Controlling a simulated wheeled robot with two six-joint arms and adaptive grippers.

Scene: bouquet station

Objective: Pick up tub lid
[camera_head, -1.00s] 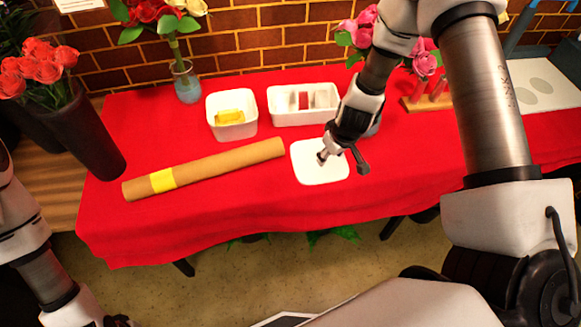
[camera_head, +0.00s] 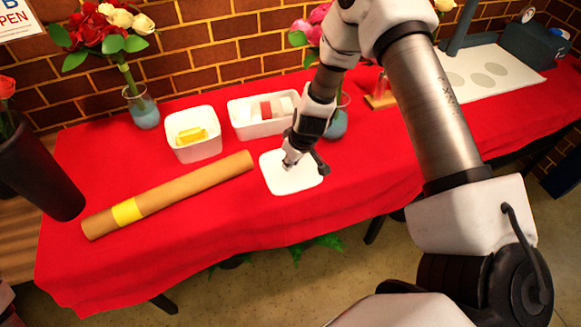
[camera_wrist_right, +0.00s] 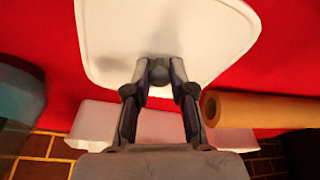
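The tub lid (camera_head: 285,187) is a white rounded square lying flat on the red table near its front edge. In the right wrist view the lid (camera_wrist_right: 110,45) has a small grey knob (camera_wrist_right: 158,74) at its middle. My right gripper (camera_head: 289,162) is over the lid from above. In the right wrist view its fingers (camera_wrist_right: 159,68) are drawn in on both sides of the knob and look shut on it. The lid looks still on the cloth. An open white tub (camera_head: 197,150) with yellow blocks stands behind and left of the lid. My left gripper is out of view.
A brown cardboard roll with a yellow band (camera_head: 190,189) lies just left of the lid. A white divided tray (camera_head: 258,130) stands behind it, with a blue vase (camera_head: 337,124) close to my right wrist. The red cloth (camera_head: 370,185) right of the lid is clear.

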